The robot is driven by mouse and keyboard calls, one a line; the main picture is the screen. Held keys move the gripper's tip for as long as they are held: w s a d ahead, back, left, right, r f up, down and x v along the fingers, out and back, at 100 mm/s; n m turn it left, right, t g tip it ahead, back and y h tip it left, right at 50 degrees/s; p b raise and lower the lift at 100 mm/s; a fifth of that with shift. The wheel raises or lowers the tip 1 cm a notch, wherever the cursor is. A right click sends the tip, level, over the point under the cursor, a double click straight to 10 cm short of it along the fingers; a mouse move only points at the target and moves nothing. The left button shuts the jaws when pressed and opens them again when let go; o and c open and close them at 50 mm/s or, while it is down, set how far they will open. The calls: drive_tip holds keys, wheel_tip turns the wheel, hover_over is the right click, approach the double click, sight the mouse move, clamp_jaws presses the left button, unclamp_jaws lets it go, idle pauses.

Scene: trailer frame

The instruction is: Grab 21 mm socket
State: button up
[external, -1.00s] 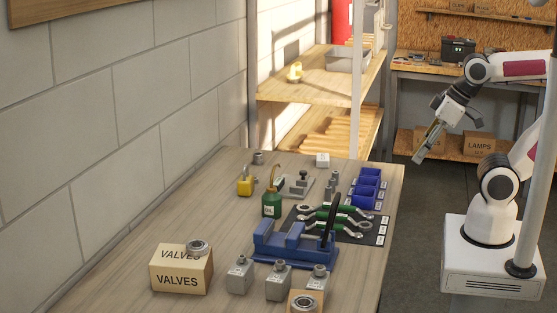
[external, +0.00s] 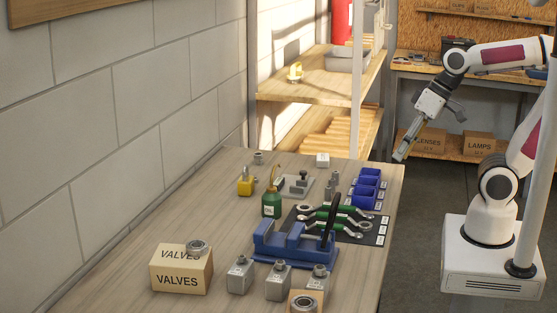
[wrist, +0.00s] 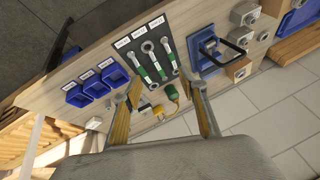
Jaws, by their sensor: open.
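Several grey blocks stand at the near end of the bench, including a left one (external: 239,275), a middle one (external: 278,281) and a right one (external: 318,278), each with a round metal piece on top. Other round metal pieces sit on the VALVES box (external: 197,246), on a small wooden box (external: 305,302) and at the back of the bench (external: 258,157). I cannot read which is the 21 mm socket. My gripper (external: 399,156) is open and empty at the bench's right edge, pointing down. In the wrist view its fingers (wrist: 165,84) are spread apart.
A blue vise (external: 290,245) stands mid-bench beside wrenches on a dark mat (external: 380,229). Blue bins (external: 367,188), a green oil can (external: 271,204) and a yellow padlock-like item (external: 245,182) stand farther back. An upright pole (external: 532,180) stands by my base.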

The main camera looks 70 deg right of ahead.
drive_tip(key=w+a+r+m+y, duration=0.1)
drive_tip(key=w+a+m+y, duration=0.2)
drive_tip(key=w, duration=0.5)
drive_tip(key=w+d+m+t+y, duration=0.15)
drive_tip(key=w+d+m, duration=0.25)
drive_tip(key=w+m, duration=0.55)
drive_tip(key=w+d+m+t, duration=0.3)
drive_tip(key=w+d+m, duration=0.1)
drive_tip(key=w, duration=1)
drive_tip(key=m+t+h, duration=0.4)
drive_tip(key=m+h, duration=0.4)
drive_tip(key=m, duration=1)
approach(258, 159)
drive_tip(key=w+d, duration=0.2)
drive_tip(key=shift+w+d+f, duration=0.2)
drive_tip(key=shift+w+d, duration=0.05)
drive_tip(key=shift+d, duration=0.15)
drive_tip(key=shift+x, duration=1.25)
